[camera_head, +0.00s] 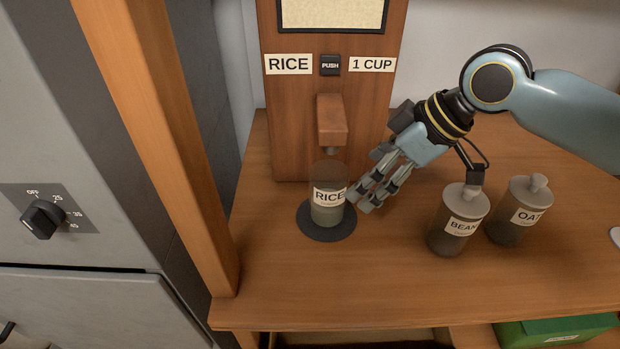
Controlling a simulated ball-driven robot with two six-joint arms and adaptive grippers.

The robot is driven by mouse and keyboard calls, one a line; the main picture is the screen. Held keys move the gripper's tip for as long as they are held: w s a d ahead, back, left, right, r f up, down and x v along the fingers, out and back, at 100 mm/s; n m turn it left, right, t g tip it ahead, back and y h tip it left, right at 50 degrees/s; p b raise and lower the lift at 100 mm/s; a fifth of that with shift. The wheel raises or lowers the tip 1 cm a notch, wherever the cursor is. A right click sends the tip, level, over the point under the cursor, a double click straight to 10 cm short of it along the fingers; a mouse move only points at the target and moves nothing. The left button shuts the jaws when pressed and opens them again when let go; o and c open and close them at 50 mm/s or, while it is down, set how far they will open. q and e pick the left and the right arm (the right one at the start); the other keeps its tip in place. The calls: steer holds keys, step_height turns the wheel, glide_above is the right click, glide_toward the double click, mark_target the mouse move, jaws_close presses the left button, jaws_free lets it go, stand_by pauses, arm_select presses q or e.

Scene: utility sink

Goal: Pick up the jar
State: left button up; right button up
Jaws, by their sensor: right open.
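A clear jar labelled RICE (327,212) stands upright on a dark round pad (327,236) under the spout of the wooden rice dispenser (331,124). Its lower part looks filled with something pale. My right gripper (385,190) comes in from the right, its fingers pointing down and to the left, just right of the jar. It is open with nothing between its fingers. Whether a fingertip touches the jar's side I cannot tell. My left gripper is not in view.
A lidded jar labelled BEAN (457,228) and one labelled OAT (521,212) stand close right of my gripper. A wooden post (160,140) rises at the left. The counter front (330,285) is clear. A green box (555,330) sits below the edge.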

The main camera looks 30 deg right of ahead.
mark_target(347, 188)
steer(key=shift+w+f, duration=0.15)
steer(key=shift+w, duration=0.2)
steer(key=x, duration=0.4)
steer(key=shift+a+f, duration=0.1)
steer(key=shift+a, duration=0.05)
steer(key=shift+w+a+f, duration=0.1)
steer(key=shift+w+f, duration=0.1)
steer(key=shift+f, duration=0.05)
steer(key=p+x, duration=0.1)
steer(key=x, duration=0.3)
steer(key=shift+w+a, duration=0.2)
steer(key=shift+w, duration=0.1)
steer(key=shift+w+a+f, duration=0.1)
steer(key=shift+w+f, duration=0.05)
steer(key=shift+f, duration=0.2)
steer(key=shift+c, duration=1.5)
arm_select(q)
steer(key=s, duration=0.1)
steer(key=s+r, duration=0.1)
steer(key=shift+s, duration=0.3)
arm_select(e)
steer(key=c, duration=1.1)
